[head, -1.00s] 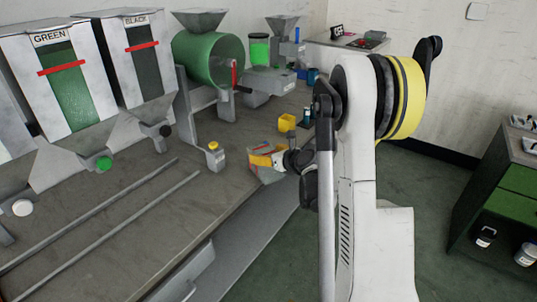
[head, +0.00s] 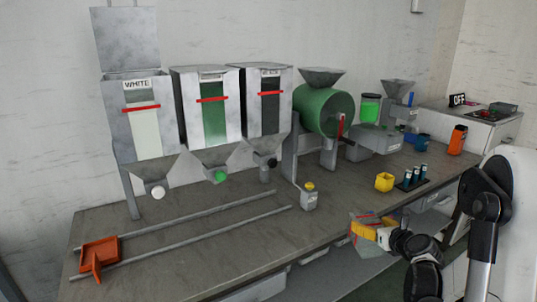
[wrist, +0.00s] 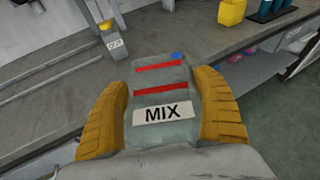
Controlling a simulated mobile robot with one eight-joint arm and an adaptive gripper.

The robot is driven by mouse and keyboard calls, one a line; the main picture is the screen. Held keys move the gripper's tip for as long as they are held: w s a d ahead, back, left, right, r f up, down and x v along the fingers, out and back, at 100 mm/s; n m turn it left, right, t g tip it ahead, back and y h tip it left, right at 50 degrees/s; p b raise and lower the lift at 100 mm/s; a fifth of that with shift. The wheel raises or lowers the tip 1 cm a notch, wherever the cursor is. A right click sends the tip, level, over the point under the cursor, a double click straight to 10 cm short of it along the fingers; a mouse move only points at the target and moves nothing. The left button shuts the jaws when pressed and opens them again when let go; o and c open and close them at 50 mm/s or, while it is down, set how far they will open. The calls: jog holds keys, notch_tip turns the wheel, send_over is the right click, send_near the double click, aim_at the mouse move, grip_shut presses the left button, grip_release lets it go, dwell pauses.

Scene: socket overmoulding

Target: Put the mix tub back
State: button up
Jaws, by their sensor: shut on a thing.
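The mix tub (wrist: 160,97) is a grey-green tub with a white MIX label and two red bands; it fills the middle of the wrist view. My gripper (wrist: 163,105) has its yellow fingers shut on the tub's two sides. In the head view the tub (head: 365,233) shows at the bench's front edge, partly hidden by my gripper (head: 366,232). It appears held out at or just past the edge; I cannot tell its exact height. A small blue spot shows at the tub's far right corner in the wrist view.
Two long rails (head: 190,235) lie on the bench (head: 250,245), with an orange scoop-like piece (head: 98,254) at their left end. White, green and black hoppers (head: 212,115) stand behind.

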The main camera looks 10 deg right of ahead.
jog(key=s+a+r+n+y, duration=0.1)
jog(key=s+a+r, duration=0.1)
jog(key=a, duration=0.5)
jog(key=s+a+r+n+y, duration=0.1)
jog(key=s+a+r, duration=0.2)
jog(key=s+a, duration=0.2)
jog(key=s+a+r+n+y, duration=0.1)
jog(key=s+a+r+y, duration=0.1)
jog(key=a, duration=0.9)
jog(key=shift+s+a+r+g, duration=0.25)
jog(key=shift+s+r+g, duration=0.2)
jog(key=shift+s, duration=0.2)
